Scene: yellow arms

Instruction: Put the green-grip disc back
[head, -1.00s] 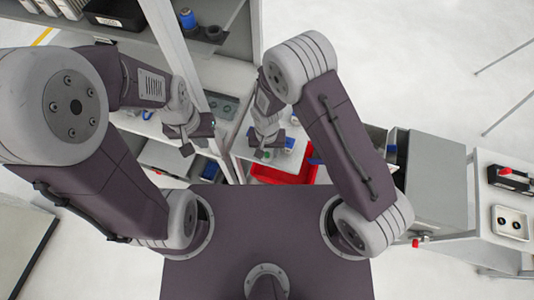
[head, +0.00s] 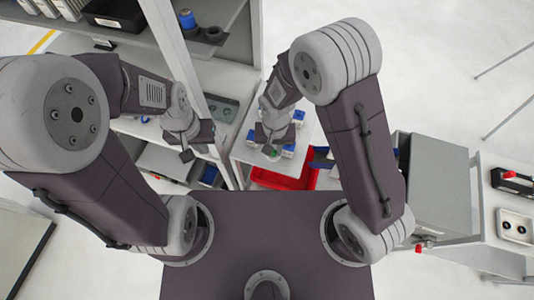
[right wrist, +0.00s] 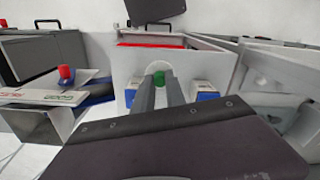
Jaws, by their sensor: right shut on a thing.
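The green-grip disc shows its green grip (right wrist: 158,78) between my right fingertips in the right wrist view, with a pale round part behind it. In the head view the green grip (head: 275,153) is a small spot just below my right gripper (head: 268,147). My right gripper is shut on the grip, over the white surface. I cannot tell whether the disc touches anything beneath. My left gripper (head: 187,150) hangs by the shelf unit at the left, away from the disc. Its fingers are too small to read.
Blue-and-white boxes (right wrist: 205,90) stand either side of my right fingers. A red bin (head: 285,179) lies close to the white surface (head: 306,140). The shelf unit (head: 218,60) is at the left. A grey cabinet (head: 438,185) stands at the right.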

